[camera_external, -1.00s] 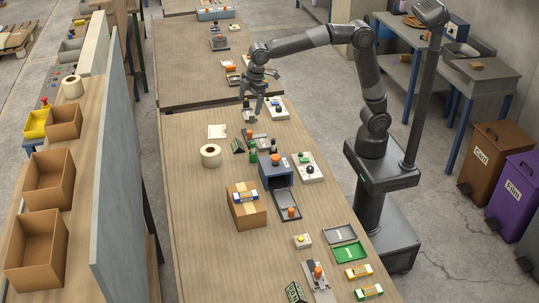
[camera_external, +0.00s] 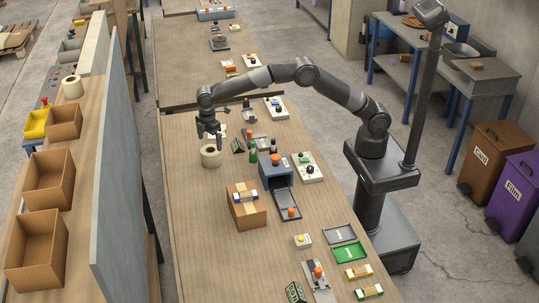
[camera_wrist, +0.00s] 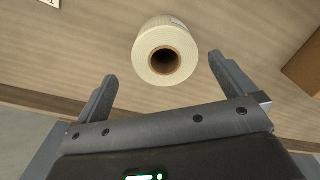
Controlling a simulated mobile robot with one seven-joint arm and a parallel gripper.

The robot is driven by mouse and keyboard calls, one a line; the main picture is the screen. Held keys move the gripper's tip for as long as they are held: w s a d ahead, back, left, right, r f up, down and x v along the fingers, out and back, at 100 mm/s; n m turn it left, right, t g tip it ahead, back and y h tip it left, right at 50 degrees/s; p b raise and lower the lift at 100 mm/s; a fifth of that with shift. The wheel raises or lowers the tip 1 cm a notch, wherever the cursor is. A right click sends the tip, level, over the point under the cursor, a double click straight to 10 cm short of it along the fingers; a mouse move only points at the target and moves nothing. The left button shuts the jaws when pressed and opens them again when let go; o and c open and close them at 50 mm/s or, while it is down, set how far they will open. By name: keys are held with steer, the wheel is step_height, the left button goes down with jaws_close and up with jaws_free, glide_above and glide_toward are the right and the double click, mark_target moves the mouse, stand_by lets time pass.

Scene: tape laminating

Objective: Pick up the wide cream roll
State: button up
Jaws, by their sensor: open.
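The wide cream roll (camera_external: 210,157) stands on the wooden table, left of the blue box. In the wrist view the roll (camera_wrist: 150,72) shows its round end and dark core hole, beyond the fingertips and roughly between their lines. My gripper (camera_external: 209,136) points down just above the roll in the external view. In the wrist view my gripper (camera_wrist: 163,68) has its two fingers wide apart with nothing between them that it holds. I cannot tell the exact height of the fingertips over the roll.
A cardboard box (camera_external: 246,212) sits nearer the front. A grey partition (camera_external: 115,180) rises beyond the table's left edge. The table left of the roll is clear.

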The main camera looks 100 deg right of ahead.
mark_target(211, 149)
step_height(211, 149, down, 3)
steer(key=shift+f, duration=0.2)
steer(key=shift+w+a+f, duration=0.1)
steer(key=shift+a+f, duration=0.1)
steer(key=shift+f, duration=1.15)
steer(key=shift+a+f, duration=0.15)
steer(key=shift+f, duration=1.15)
steer(key=shift+c, duration=0.3)
steer(key=c, duration=1)
steer(key=shift+r, duration=0.15)
